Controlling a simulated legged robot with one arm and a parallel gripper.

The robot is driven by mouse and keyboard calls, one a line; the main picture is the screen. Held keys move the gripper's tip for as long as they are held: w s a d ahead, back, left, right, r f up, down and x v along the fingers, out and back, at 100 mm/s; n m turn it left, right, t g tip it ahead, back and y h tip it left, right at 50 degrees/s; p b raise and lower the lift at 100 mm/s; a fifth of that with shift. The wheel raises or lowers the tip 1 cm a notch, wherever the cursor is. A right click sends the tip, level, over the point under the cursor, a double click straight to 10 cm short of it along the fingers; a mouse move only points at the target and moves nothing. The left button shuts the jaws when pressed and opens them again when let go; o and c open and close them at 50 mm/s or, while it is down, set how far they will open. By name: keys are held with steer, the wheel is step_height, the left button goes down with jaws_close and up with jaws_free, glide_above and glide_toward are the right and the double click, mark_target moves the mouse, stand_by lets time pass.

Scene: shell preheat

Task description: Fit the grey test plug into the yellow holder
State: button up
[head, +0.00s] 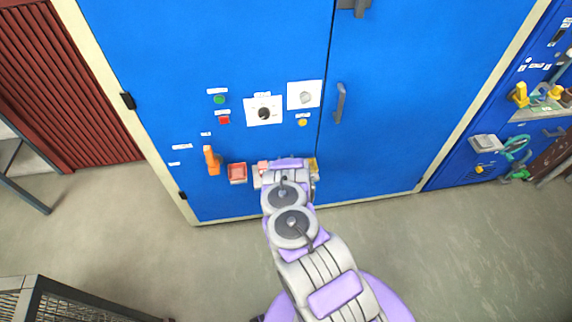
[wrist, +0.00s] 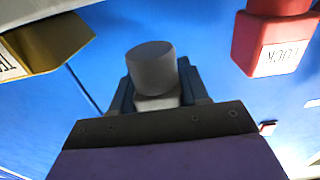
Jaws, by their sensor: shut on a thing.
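The grey test plug (wrist: 152,68) is a short, smooth cylinder in the wrist view. My gripper (wrist: 156,97) is shut on it, with a dark finger on either side and the plug's round end sticking out beyond them. The yellow holder (wrist: 45,58) is at the upper left of the wrist view, apart from the plug, with part of a label showing. In the head view the yellow holder (head: 313,165) shows low on the blue cabinet, just right of my arm's end. The plug is hidden there behind my arm.
A red block labelled LOCK (wrist: 272,42) is at the upper right of the wrist view. In the head view an orange handle (head: 212,160) and a red box (head: 237,173) are left of my arm. Knobs and buttons sit above on the blue cabinet (head: 200,50). Floor at right is clear.

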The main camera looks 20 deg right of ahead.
steer(key=shift+w+d, duration=0.2)
steer(key=shift+w, duration=0.2)
steer(key=f, duration=0.1)
steer(key=w+b, duration=0.1)
steer(key=f+b, duration=0.1)
steer(key=shift+w+d+f, duration=0.2)
steer(key=shift+d+f, duration=0.05)
steer(key=shift+f, duration=0.05)
steer(key=shift+s+f, duration=0.1)
steer(key=shift+f, duration=0.3)
steer(key=o, duration=1.1)
steer(key=shift+f, duration=0.2)
